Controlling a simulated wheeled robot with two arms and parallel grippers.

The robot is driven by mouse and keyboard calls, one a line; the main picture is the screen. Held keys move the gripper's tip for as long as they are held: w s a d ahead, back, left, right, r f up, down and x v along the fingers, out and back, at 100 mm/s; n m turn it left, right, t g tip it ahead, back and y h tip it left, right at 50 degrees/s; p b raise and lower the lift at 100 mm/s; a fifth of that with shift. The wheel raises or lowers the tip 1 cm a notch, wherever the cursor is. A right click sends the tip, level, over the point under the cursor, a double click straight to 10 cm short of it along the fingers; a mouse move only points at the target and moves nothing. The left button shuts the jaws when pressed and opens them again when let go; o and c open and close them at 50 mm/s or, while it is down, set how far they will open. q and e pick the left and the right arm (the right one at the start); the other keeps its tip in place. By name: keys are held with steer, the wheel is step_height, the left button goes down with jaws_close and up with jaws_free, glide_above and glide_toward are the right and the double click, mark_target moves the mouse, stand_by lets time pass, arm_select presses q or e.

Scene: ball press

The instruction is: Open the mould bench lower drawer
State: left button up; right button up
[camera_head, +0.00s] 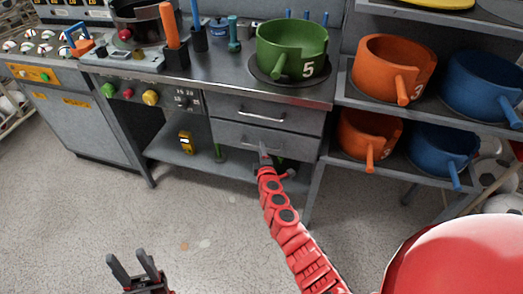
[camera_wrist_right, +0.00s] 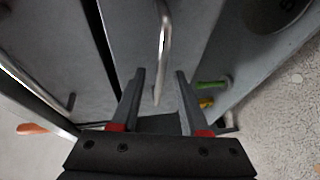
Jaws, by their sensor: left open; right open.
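The mould bench has two grey drawers under its worktop, and both look shut. The upper drawer (camera_head: 235,103) has a bar handle (camera_head: 262,115). The lower drawer (camera_head: 228,130) is just below it, its handle partly hidden by my right gripper (camera_head: 264,152). In the right wrist view, the open right gripper (camera_wrist_right: 160,76) has its fingers on either side of the lower drawer's metal handle (camera_wrist_right: 164,40). The fingers are not closed on the handle; contact is not clear. My left gripper (camera_head: 132,268) is open and empty over the floor, away from the bench.
A green pot marked 5 (camera_head: 290,48) stands on the worktop above the drawers. Shelves on the right hold orange pots (camera_head: 393,62) and blue pots (camera_head: 482,84). A yellow object (camera_head: 186,142) sits on the low shelf. The floor before the bench is mostly clear.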

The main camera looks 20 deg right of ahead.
steer(key=shift+b+x, duration=0.35)
steer(key=shift+x, duration=0.8)
steer(key=shift+d, duration=0.1)
steer(key=shift+c, duration=0.2)
jaws_close()
steer(key=shift+f, duration=0.1)
